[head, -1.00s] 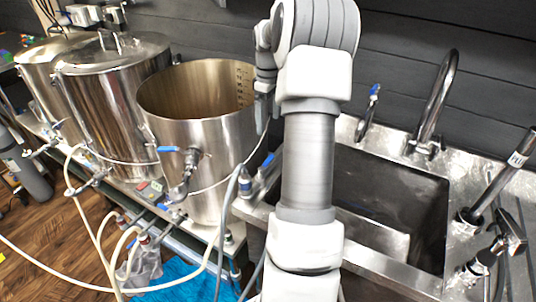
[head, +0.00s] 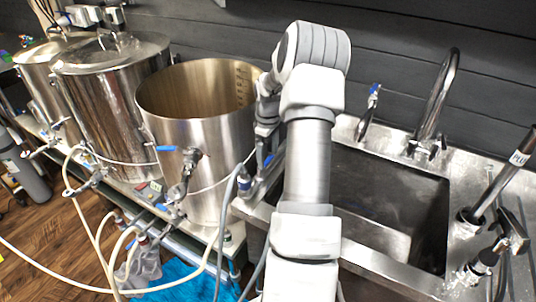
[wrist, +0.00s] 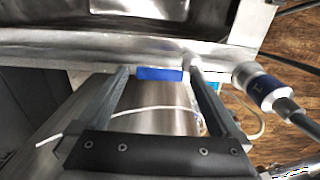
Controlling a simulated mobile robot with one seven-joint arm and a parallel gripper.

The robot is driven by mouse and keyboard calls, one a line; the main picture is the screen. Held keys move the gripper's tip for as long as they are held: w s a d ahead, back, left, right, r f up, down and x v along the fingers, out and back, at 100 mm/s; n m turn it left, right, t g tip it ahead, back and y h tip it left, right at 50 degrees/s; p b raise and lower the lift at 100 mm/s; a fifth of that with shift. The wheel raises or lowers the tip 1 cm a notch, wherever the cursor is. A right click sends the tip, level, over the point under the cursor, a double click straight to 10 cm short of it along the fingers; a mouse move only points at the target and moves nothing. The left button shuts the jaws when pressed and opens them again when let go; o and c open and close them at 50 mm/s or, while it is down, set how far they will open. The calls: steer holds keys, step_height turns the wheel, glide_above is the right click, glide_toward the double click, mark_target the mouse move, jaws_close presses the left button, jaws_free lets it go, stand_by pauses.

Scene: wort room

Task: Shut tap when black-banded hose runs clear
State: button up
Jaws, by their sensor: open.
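A tap with a blue lever (wrist: 160,74) is at the sink's left edge, and in the wrist view the lever lies between my fingertips. My gripper (wrist: 157,70) is open around the lever, and I cannot tell whether either finger touches it. In the head view my gripper (head: 267,138) hides most of that tap. A grey hose (head: 228,222) runs up to a blue-banded fitting (head: 244,182) beside the tap; the fitting also shows in the wrist view (wrist: 262,88). I see no hose clearly banded black, and no running liquid can be made out.
An open steel kettle (head: 205,125) with its own blue-handled valve stands left of the sink, with lidded kettles (head: 112,95) beyond. The sink (head: 385,200) is to the right, with a tall faucet (head: 437,95) behind it. Pale hoses (head: 88,225) loop at the front left.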

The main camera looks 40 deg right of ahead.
jaws_close()
stand_by(0.4)
steer(key=shift+s, duration=0.1)
steer(key=m, duration=0.1)
steer(key=s+m, duration=0.1)
steer(key=m, duration=0.2)
steer(key=shift+s+d+m, duration=0.1)
steer(key=shift+s+m, duration=0.3)
steer(key=shift+s+a+r+m+b, duration=0.15)
steer(key=shift+s+a+m, duration=0.5)
steer(key=shift+m, duration=1.55)
steer(key=shift+s+a+f+m+b, duration=0.15)
steer(key=shift+s+a+m, duration=0.5)
steer(key=shift+m, duration=1.55)
steer(key=shift+s+a+r+m+b, duration=0.2)
steer(key=shift+s+a+m, duration=0.45)
steer(key=shift+m, duration=1.55)
steer(key=shift+s+d+f, duration=0.1)
steer(key=shift+s, duration=0.05)
